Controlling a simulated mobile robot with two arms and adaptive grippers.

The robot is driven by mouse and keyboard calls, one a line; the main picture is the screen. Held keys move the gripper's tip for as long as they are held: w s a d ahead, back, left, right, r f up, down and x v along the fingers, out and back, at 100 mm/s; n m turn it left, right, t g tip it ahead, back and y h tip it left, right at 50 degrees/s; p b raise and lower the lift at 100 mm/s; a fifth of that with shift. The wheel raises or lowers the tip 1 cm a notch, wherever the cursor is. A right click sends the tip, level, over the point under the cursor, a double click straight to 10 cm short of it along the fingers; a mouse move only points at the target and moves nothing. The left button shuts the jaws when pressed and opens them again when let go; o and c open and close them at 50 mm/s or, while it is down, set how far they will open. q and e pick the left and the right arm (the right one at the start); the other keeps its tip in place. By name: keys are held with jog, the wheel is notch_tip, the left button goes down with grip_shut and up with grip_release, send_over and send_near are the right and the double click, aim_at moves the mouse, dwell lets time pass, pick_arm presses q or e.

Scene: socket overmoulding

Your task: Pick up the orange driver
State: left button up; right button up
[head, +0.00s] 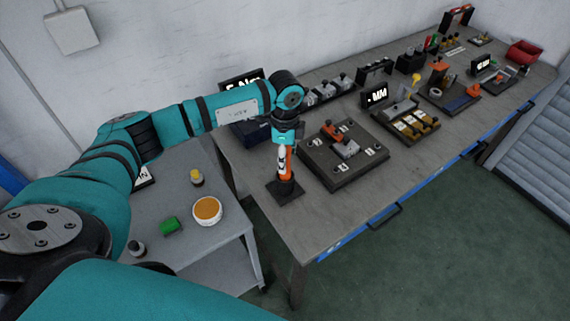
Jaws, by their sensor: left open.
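The orange driver (287,172) stands upright in a dark square holder (285,193) near the left end of the long workbench. My left gripper (284,152) points down right above the driver, with its fingers at the driver's upper part. The jaws are open. The gripper covers the driver's top, and I cannot tell whether the fingers touch it. My right gripper is not in view.
A dark fixture plate (343,160) with an orange and grey part stands just right of the driver. More fixtures fill the workbench (310,228) further right. A lower grey table (190,232) at left holds a round orange-topped container (207,209) and a green block (171,224).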

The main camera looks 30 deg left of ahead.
pick_arm(q)
jog(key=shift+f, duration=0.9)
jog(key=shift+c, duration=0.3)
jog(key=shift+w+r, duration=0.1)
grip_shut()
